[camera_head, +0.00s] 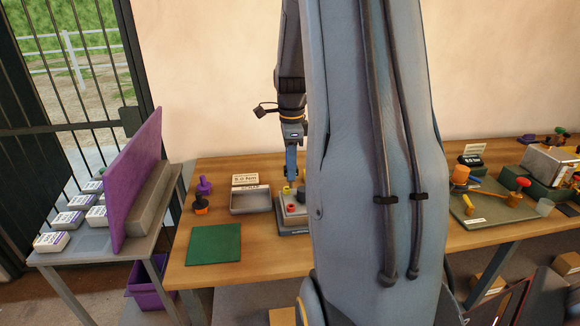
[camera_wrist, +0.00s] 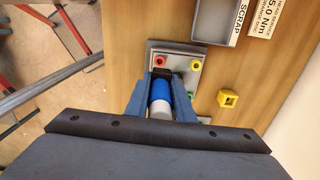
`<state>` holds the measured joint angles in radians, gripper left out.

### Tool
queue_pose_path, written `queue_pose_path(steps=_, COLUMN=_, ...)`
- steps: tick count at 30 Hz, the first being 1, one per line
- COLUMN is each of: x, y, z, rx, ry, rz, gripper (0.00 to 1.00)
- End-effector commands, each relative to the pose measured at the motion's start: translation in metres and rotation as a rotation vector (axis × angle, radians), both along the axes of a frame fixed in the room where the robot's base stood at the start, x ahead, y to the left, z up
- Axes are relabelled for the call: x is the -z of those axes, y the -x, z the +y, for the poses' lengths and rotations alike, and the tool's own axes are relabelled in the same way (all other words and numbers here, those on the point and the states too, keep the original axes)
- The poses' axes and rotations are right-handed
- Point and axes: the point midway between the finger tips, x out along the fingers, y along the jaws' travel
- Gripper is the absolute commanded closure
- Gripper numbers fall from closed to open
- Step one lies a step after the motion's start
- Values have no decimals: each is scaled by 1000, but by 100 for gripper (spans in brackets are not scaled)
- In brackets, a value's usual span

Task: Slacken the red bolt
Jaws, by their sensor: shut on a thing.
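The red bolt (camera_head: 291,207) is on a small grey fixture (camera_head: 298,231) on the table, near its front left corner. In the wrist view the red bolt (camera_wrist: 161,62) shows at the top left of the fixture plate, uncovered and just beyond my fingertips. My gripper (camera_wrist: 165,77) is shut on a blue-and-white cylindrical tool (camera_wrist: 160,90), which lies between the two fingers. Its far end is dark against the plate, and I cannot tell whether it touches anything. In the head view my gripper (camera_head: 290,176) hangs above the fixture; my arm hides the fixture's right side.
A yellow square socket (camera_wrist: 228,98) stands on the table beside the fixture.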

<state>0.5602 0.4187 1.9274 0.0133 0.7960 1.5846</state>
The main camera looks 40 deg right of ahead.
Motion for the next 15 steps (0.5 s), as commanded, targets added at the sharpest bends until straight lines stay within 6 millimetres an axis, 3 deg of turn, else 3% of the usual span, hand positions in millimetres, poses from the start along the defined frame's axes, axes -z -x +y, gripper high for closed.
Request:
queue_pose_path(steps=3, x=-1, y=0, z=0, rx=2, ry=1, rz=-1, gripper=100)
queue_pose_path(steps=15, x=31, y=0, z=0, rx=2, ry=-1, rz=1, gripper=100)
